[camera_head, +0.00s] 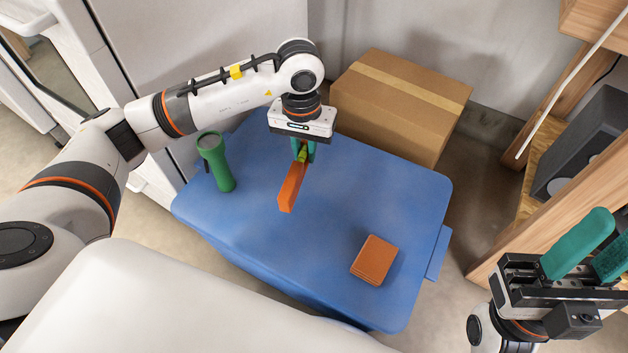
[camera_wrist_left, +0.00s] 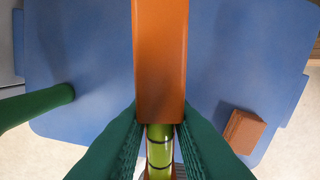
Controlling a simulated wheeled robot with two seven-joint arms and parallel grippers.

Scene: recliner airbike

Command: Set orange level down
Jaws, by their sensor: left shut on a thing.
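The orange level (camera_head: 292,188) is a long orange bar with a yellow-green vial, and it also shows in the left wrist view (camera_wrist_left: 161,60). My left gripper (camera_head: 304,152) is shut on it near the vial, with teal fingers on both sides (camera_wrist_left: 160,138). The level hangs over the middle of the blue lid-like surface (camera_head: 340,285), its far end toward the front. I cannot tell whether that end touches the surface. My right gripper (camera_head: 592,255) is at the lower right, away from the surface, its fingers apart and empty.
A brown-orange box-like block (camera_head: 374,260) lies at the front right. A cardboard box (camera_head: 400,100) stands behind. A wooden shelf (camera_head: 550,215) is at right. Blue surface between the objects is clear.

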